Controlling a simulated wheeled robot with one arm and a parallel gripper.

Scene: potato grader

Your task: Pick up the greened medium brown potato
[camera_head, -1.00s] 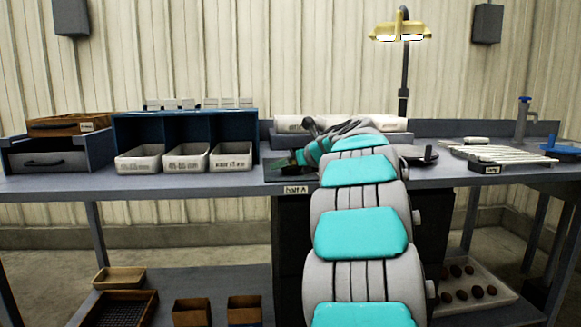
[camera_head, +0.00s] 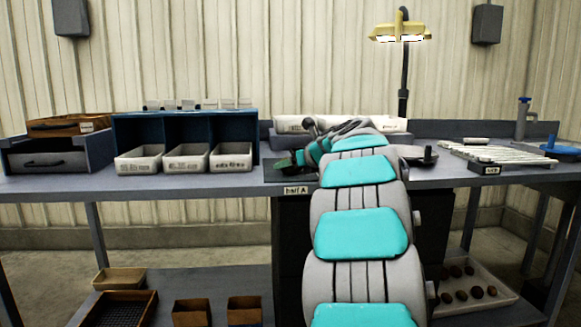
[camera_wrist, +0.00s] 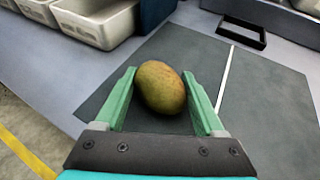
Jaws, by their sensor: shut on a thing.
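A brown potato with a greenish tint (camera_wrist: 160,87) is in the wrist view, between the two green fingers of my gripper (camera_wrist: 158,95). The fingers are shut on its sides. It is over the dark mat (camera_wrist: 200,50) on the bench; I cannot tell whether it still touches the mat. In the head view my gripper (camera_head: 284,163) is small at the mat's left part, mostly behind my arm, and the potato cannot be made out there.
White labelled bins (camera_head: 187,164) stand in a blue rack (camera_head: 183,127) left of the mat. A black frame (camera_wrist: 234,30) lies at the mat's far edge. A slatted white rack (camera_head: 500,154) is at the right. A tray of potatoes (camera_head: 505,296) is on the lower shelf.

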